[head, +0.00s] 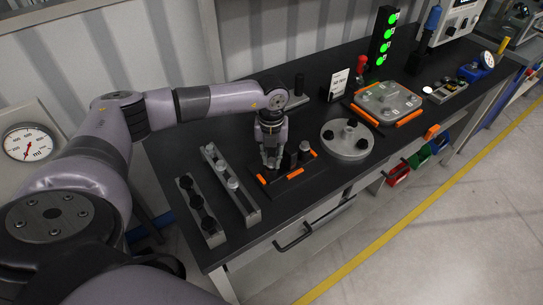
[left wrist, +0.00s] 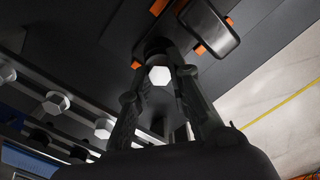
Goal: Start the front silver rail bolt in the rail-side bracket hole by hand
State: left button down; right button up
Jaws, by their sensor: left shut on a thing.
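My left gripper (head: 270,163) points down over the black bracket plate with orange corners (head: 292,183). In the left wrist view, its two dark fingers (left wrist: 160,85) are shut around a silver hex-headed bolt (left wrist: 159,76). The bolt's tip and the hole beneath are hidden, so I cannot tell whether it is in the hole. A grey rail with silver bolts (head: 230,184) lies to the left of the plate; its silver heads also show in the left wrist view (left wrist: 56,102). My right gripper is out of view.
A second rail with black bolts (head: 198,205) lies at far left. A round grey plate with black knobs (head: 347,139) and a grey cover on an orange-cornered tray (head: 385,101) lie farther right.

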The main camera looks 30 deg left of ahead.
pick_arm(q)
jog(key=m, duration=0.3)
jog(key=shift+f+m+b, duration=0.2)
jog(key=shift+m+b, duration=0.3)
jog(key=shift+m, duration=0.2)
jog(key=c, duration=1.5)
grip_release()
jog(key=shift+r, duration=0.2)
jog(key=shift+o, duration=0.5)
notch_tip(320, 180, up, 12)
jog(key=f, duration=0.1)
notch_tip(320, 180, up, 6)
jog(key=p, duration=0.4)
send_over(272, 160)
jog(key=shift+s+b, duration=0.1)
jog(key=shift+b, duration=0.2)
